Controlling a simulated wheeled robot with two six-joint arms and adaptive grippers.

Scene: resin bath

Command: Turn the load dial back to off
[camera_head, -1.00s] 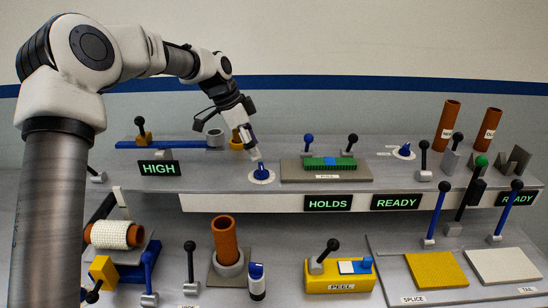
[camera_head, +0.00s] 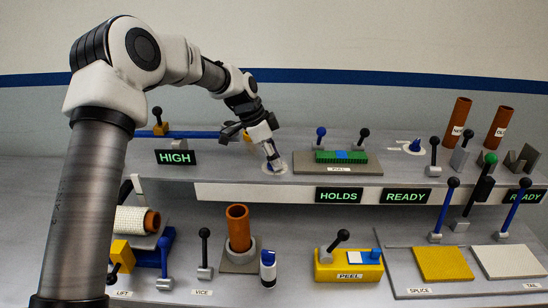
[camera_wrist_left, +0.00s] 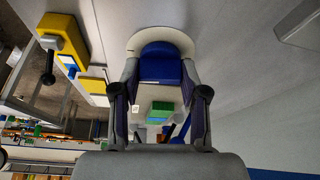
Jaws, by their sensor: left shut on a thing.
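A blue dial knob on a round white plate (camera_head: 274,169) sits on the upper shelf, between the HIGH sign (camera_head: 175,157) and the PULL board (camera_head: 337,169). My left gripper (camera_head: 271,161) reaches down onto it and hides most of the knob. In the left wrist view the blue knob (camera_wrist_left: 161,66) lies between the two fingers, with the pale plate (camera_wrist_left: 160,32) around it. The left gripper (camera_wrist_left: 160,105) is shut on the knob. I cannot read any marks around this dial. A second blue dial (camera_head: 414,147) stands farther right on the shelf. My right gripper is not in view.
Below are a brown tube (camera_head: 238,228) and a yellow PEEL block (camera_head: 348,266).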

